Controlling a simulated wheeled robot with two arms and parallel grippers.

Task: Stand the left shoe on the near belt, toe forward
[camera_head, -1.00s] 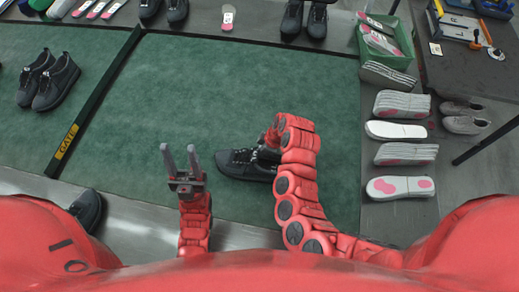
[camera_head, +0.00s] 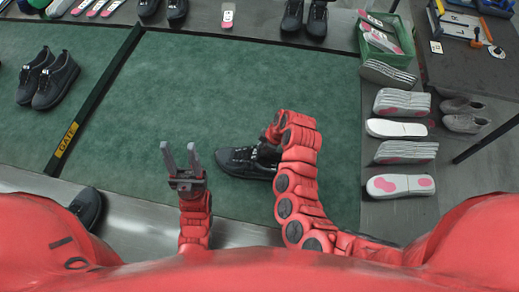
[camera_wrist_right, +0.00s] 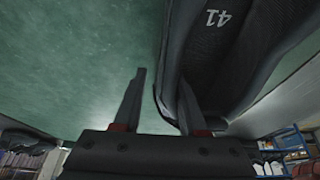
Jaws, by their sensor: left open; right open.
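A black lace-up shoe (camera_head: 238,163) rests on the near part of the green belt (camera_head: 215,95), its right end hidden behind my right arm. In the right wrist view, the shoe (camera_wrist_right: 225,60) shows its dark inside marked "41". My right gripper (camera_wrist_right: 160,105) is open there, with one finger on each side of the shoe's edge, not closed on it. My left gripper (camera_head: 180,152) is open and empty, left of that shoe. Another black shoe (camera_head: 87,206) is at the lower left, partly hidden by my body. I cannot tell which is the left shoe.
A black bar marked "GATE" (camera_head: 66,140) crosses the belt at left, with a black pair (camera_head: 48,78) beyond it. White and pink soles (camera_head: 400,187) and a green crate (camera_head: 385,50) stand along the right. The belt's middle is clear.

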